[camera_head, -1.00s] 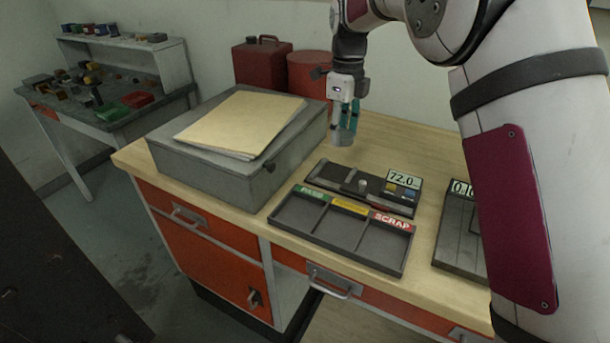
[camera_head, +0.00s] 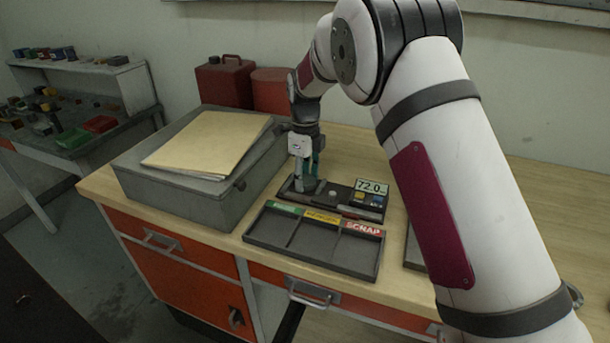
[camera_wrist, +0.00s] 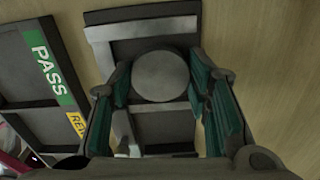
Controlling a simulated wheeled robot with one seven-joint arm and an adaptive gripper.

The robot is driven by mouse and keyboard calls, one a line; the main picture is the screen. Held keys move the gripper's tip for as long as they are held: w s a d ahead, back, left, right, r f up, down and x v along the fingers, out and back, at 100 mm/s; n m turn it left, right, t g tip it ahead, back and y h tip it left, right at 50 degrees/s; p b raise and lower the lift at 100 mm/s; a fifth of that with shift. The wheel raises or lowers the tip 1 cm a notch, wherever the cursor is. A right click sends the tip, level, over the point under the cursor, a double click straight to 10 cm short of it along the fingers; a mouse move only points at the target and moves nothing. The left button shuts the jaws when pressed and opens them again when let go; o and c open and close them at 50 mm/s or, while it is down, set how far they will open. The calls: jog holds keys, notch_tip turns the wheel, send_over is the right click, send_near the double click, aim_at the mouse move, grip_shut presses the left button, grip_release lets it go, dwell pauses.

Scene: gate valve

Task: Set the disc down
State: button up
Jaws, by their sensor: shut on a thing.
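The disc (camera_wrist: 160,76) is a plain grey round piece between the green-padded fingers of my gripper (camera_wrist: 162,95) in the wrist view. In the head view my gripper (camera_head: 307,176) is shut on the disc (camera_head: 308,184), over the left end of the dark gauge block (camera_head: 342,203). The block also shows beneath the disc in the wrist view (camera_wrist: 168,124). The disc is very low over the block; I cannot tell whether it touches. The display (camera_head: 372,187) on the block's right end reads 72.0.
A sorting tray (camera_head: 316,246) with green, yellow and red SCRAP labels lies in front of the block; its PASS label (camera_wrist: 48,70) shows in the wrist view. A grey case (camera_head: 200,180) with folders stands left. Red containers (camera_head: 225,82) stand behind. Another dark device is mostly hidden by my arm.

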aim_at(305, 179)
jog(key=o, duration=1.5)
jog(key=shift+f, duration=0.15)
notch_tip(305, 179, up, 11)
jog(key=b, duration=0.1)
jog(key=s+d+r+n, duration=0.5)
jog(key=s+d+r, duration=0.15)
jog(key=r, duration=0.25)
jog(key=s+d+r+n+t, duration=0.1)
jog(key=s+d+r+n, duration=0.15)
jog(key=s, duration=0.35)
jog(key=s+d+r+n+t, duration=0.1)
jog(key=s+d+r+n, duration=0.1)
jog(key=s+d+n, duration=0.3)
jog(key=s+d+f+n+t, duration=0.1)
jog(key=s+f+n, duration=0.1)
jog(key=s, duration=0.5)
jog(key=s+d+f+n, duration=0.1)
jog(key=s+f+n, duration=0.1)
jog(key=s+n, duration=0.3)
jog(key=s+d+f+n+t, duration=0.1)
jog(key=s+n, duration=0.3)
jog(key=s, duration=0.5)
jog(key=shift+d+f+t, duration=0.3)
jog(key=shift+d+f, duration=0.15)
jog(key=shift+f, duration=0.25)
